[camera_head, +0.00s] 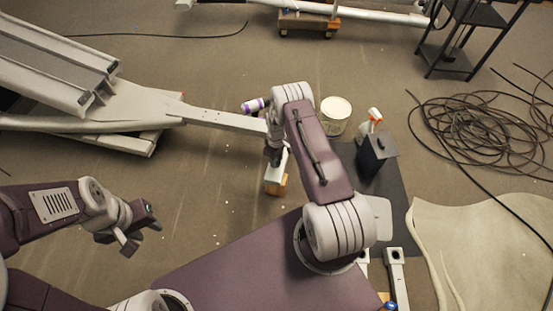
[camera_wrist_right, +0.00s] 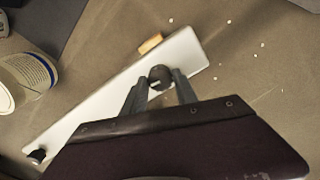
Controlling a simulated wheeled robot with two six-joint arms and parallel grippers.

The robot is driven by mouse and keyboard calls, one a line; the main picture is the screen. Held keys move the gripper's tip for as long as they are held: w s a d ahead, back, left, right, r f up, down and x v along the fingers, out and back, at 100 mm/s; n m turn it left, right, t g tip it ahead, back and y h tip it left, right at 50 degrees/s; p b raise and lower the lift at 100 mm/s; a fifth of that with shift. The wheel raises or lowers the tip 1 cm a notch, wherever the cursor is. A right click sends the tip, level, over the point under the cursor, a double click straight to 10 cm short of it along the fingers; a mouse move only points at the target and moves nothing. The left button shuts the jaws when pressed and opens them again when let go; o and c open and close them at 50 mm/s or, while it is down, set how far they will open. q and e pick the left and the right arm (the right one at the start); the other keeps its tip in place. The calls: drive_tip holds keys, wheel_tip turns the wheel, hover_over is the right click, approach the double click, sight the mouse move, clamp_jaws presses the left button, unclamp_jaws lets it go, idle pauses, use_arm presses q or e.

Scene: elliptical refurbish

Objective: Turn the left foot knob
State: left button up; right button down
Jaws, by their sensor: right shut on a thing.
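A white foot bar (camera_wrist_right: 110,110) of the elliptical lies diagonally across the right wrist view, and its near end (camera_head: 274,178) shows in the head view. A dark round knob (camera_wrist_right: 160,77) sits near the bar's upper right end. My right gripper (camera_wrist_right: 161,83) is shut on this knob, with one finger on each side. A second dark knob (camera_wrist_right: 38,156) is at the bar's lower left end. In the head view the held knob is hidden by my right arm. My left gripper (camera_head: 142,236) is open, empty and far from the bar.
A wooden block (camera_head: 278,187) is under the bar's end. A white bucket (camera_head: 335,113), an orange-and-white spray bottle (camera_head: 372,121) and a dark box (camera_head: 376,158) stand to the right. Coiled cable (camera_head: 480,135) lies farther right. Floor between my grippers is clear.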

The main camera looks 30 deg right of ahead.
idle(0.3)
drive_tip(key=c, duration=0.9)
unclamp_jaws()
drive_tip(key=shift+c, duration=0.2)
drive_tip(key=shift+r, duration=0.1)
wheel_tip(320, 180, up, 9)
drive_tip(key=p, duration=0.4)
drive_tip(key=shift+a, duration=0.1)
